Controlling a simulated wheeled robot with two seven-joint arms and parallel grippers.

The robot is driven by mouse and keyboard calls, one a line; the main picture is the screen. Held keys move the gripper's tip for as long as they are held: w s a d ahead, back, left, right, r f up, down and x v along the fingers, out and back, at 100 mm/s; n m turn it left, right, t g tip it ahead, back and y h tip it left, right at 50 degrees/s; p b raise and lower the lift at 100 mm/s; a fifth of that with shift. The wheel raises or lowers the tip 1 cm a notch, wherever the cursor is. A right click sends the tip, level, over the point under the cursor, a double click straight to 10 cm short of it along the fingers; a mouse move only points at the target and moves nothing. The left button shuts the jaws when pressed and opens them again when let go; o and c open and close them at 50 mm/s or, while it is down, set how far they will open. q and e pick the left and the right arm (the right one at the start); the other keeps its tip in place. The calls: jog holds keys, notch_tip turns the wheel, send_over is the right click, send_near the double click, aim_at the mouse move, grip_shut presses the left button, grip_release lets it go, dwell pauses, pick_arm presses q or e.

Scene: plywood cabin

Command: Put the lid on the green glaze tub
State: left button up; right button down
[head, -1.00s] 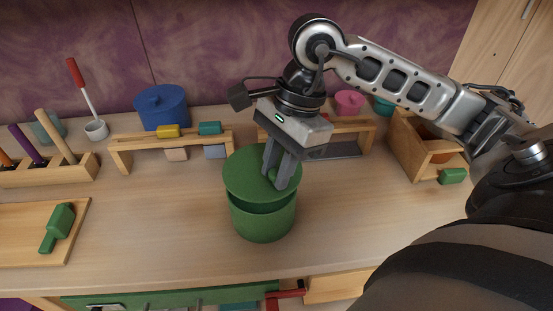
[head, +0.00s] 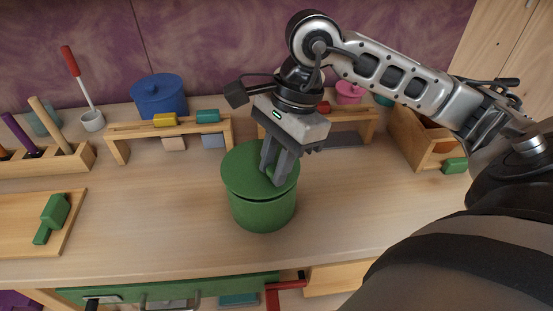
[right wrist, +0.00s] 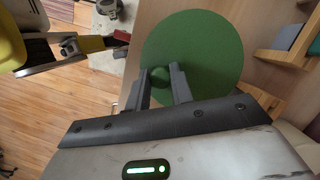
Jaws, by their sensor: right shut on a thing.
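The green tub (head: 262,211) stands upright on the bench, in the middle of the head view. The round green lid (head: 240,168) is over its mouth, looking level, with a thin dark line between lid and tub at the front. I cannot tell whether the lid touches the rim. My right gripper (head: 272,178) points down and is shut on the lid's knob. In the right wrist view the lid (right wrist: 208,48) fills the upper middle, with its small green knob (right wrist: 160,77) between the fingers. The lid hides the tub there.
Wooden racks (head: 118,151) with coloured blocks stand behind the tub, and a blue lidded pot (head: 160,100) stands further back. A wooden bin (head: 410,145) is at the right. A board with a green scoop (head: 53,215) lies at the left. The bench left of the tub is clear.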

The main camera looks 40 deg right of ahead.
pick_arm(q)
jog(key=shift+f+b, duration=0.55)
jog(key=shift+b, duration=0.3)
pick_arm(e)
jog(key=shift+f, duration=0.75)
jog(key=c, duration=1.1)
grip_release()
jog(key=shift+c, duration=0.2)
pick_arm(q)
jog(key=shift+d+r+p, duration=0.1)
jog(key=shift+r+p, duration=0.4)
jog(key=shift+p, duration=0.1)
pick_arm(e)
jog(key=v, duration=1.6)
